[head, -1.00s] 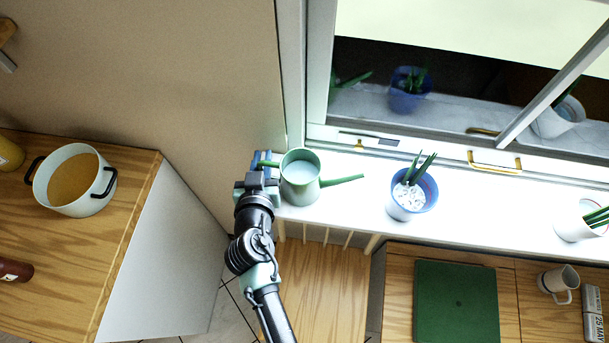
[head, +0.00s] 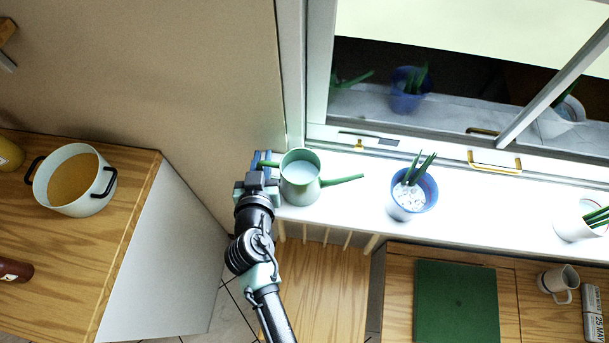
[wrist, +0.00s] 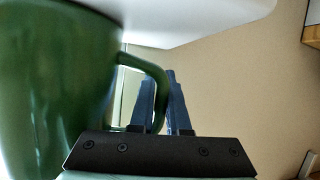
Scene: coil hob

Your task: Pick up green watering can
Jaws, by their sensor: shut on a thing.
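The green watering can (head: 301,186) stands upright at the left end of the white windowsill in the head view, with its spout pointing right. In the wrist view its green body (wrist: 55,85) fills the left side, and its curved handle (wrist: 150,72) reaches toward the fingers. My gripper (head: 262,165) is at the left of the can, and its blue fingers also show in the wrist view (wrist: 162,100). The fingers are shut on the handle. Whether the can's base touches the sill cannot be told.
A blue pot with a plant (head: 411,190) stands on the sill (head: 345,210) right of the spout. A white plant pot (head: 578,222) is farther right. The window frame (head: 294,70) and wall rise behind the can. A pot (head: 75,180) stands on the left counter.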

